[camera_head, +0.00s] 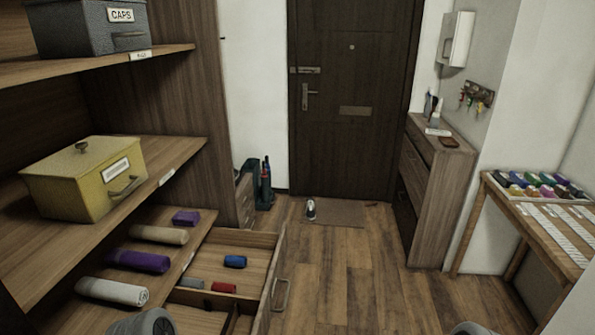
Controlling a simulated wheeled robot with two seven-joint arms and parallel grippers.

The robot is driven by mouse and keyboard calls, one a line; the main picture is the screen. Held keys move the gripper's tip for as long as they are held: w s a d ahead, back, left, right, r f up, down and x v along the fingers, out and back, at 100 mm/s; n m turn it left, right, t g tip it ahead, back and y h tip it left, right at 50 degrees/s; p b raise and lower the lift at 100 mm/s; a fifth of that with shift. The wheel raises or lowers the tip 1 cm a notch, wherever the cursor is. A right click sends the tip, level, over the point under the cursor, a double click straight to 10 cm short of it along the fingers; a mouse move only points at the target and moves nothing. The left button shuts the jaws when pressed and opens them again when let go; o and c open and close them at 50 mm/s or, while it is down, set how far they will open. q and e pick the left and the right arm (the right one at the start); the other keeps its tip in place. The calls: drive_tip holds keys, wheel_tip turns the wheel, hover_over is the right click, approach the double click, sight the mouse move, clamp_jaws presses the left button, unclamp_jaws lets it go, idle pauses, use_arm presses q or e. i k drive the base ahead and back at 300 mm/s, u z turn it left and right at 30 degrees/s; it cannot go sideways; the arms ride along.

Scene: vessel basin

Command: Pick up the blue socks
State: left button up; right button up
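The blue socks (235,261) look like a small blue roll lying in the back compartment of the open wooden drawer (262,241). A red roll (223,288) and a grey roll (192,284) lie nearer in the same drawer, apart from the blue one. Only grey rounded parts of my arms show at the bottom edge, at lower left and lower right. Neither gripper shows in the view.
Rolled cloths, including a purple one (138,260), lie on the low shelf left of the drawer. A yellow box (84,178) sits on the shelf above. The floor (350,280) right of the drawer is clear. A side table (540,235) stands right.

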sight(229, 259)
drive_tip(key=u, duration=0.05)
drive_tip(key=k, duration=0.45)
drive_tip(key=z, duration=0.9)
drive_tip(key=i, duration=1.05)
drive_tip(key=u, duration=0.6)
drive_tip(key=i, duration=0.8)
drive_tip(key=u, duration=0.85)
